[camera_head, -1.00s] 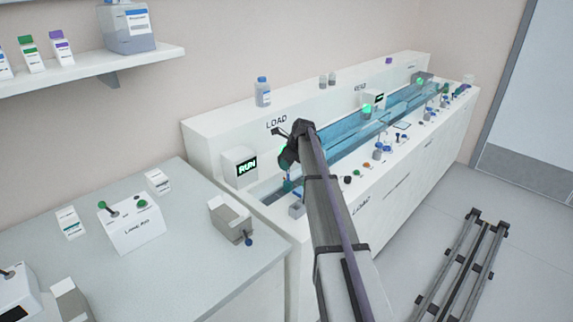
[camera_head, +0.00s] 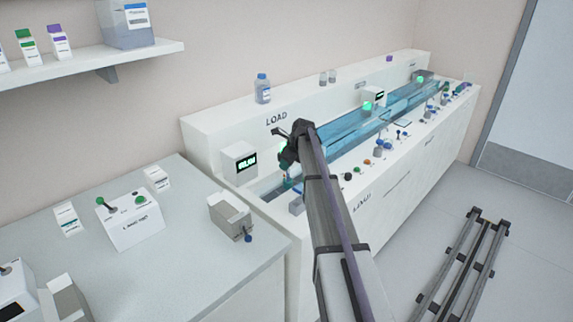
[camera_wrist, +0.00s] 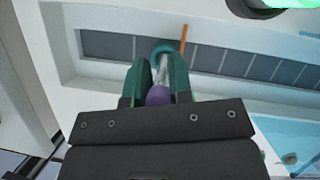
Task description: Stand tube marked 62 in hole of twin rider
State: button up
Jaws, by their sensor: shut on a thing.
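In the wrist view my gripper (camera_wrist: 161,66) has its two green fingers closed on a tube with a purple cap (camera_wrist: 158,95). The tube's clear body (camera_wrist: 163,72) points away from the camera toward a teal round part (camera_wrist: 165,50) on the dark track. This may be part of a rider, but its hole is hidden, and I cannot tell whether the tube is in it. The number 62 is not readable. In the head view my gripper (camera_head: 289,170) is low over the track's near end, with the tube too small to make out.
A dark segmented track (camera_wrist: 225,62) runs in a white channel, with a thin orange bar (camera_wrist: 184,38) beside the teal part. A display box (camera_head: 240,160) stands just left of my gripper. Clear blue covers (camera_head: 345,140) line the track farther along. Small coloured items line the front ledge.

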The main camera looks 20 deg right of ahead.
jog(key=shift+f, duration=0.35)
jog(key=o, duration=0.8)
jog(key=p+v, duration=0.9)
jog(key=v, duration=0.1)
jog(key=shift+r+p, duration=0.3)
jog(key=shift+r, duration=0.1)
jog(key=shift+s, duration=0.1)
